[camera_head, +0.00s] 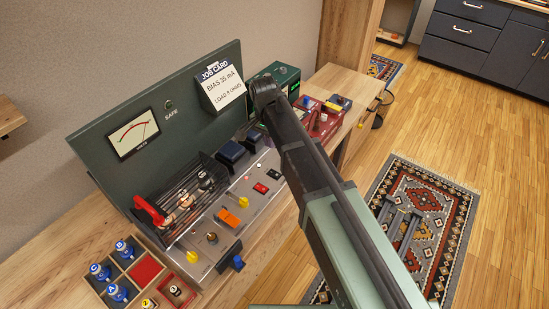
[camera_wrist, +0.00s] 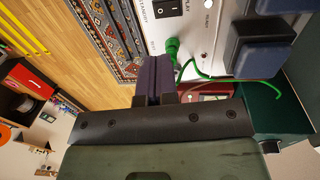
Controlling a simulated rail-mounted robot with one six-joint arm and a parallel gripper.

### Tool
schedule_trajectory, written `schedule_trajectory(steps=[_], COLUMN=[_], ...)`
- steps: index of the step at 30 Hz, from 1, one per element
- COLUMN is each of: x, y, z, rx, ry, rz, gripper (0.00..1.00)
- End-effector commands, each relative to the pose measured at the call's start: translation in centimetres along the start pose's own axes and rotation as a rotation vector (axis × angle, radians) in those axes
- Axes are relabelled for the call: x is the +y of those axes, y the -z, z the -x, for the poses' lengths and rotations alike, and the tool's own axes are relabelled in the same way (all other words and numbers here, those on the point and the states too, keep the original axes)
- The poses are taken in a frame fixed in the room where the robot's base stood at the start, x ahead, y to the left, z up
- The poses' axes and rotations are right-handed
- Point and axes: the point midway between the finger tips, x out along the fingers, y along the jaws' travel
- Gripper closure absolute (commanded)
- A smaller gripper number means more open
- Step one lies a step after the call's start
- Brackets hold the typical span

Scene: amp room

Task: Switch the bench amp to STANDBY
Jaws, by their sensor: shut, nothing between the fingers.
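The bench amp (camera_head: 215,225) stands on the wooden bench in the head view. It has a metal control deck, a tall dark green back panel (camera_head: 190,115) with a meter, and exposed tubes. In the wrist view part of the deck (camera_wrist: 200,30) shows at the top, with a black rocker switch (camera_wrist: 170,12) beside the lettering STANDBY. The rocker's position is too small to tell. My gripper (camera_wrist: 153,62) is shut and empty, its dark fingers just below the deck edge in the picture, left of a green plug (camera_wrist: 172,48). In the head view my arm hides the gripper.
A green cable (camera_wrist: 225,78) loops from the plug. Dark blue blocks (camera_head: 231,152) stand behind the deck's controls. A job card (camera_head: 220,86) hangs on the panel. A divided tray with blue-topped tubes (camera_head: 117,293) is front left; red boxes (camera_head: 318,118) stand beyond my arm.

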Motion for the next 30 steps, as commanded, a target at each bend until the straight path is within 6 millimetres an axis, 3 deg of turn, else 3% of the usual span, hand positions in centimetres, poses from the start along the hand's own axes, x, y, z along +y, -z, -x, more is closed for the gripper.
schedule_trajectory(steps=[18,22,30], x=[-0.1,-0.1,0.0], y=[0.0,0.0,0.0], z=[-12.7,-13.7,-13.5], rx=[0.000,0.000,0.000], ry=[0.000,0.000,0.000], rz=[0.001,0.001,0.001], gripper=[1.00,1.00,1.00])
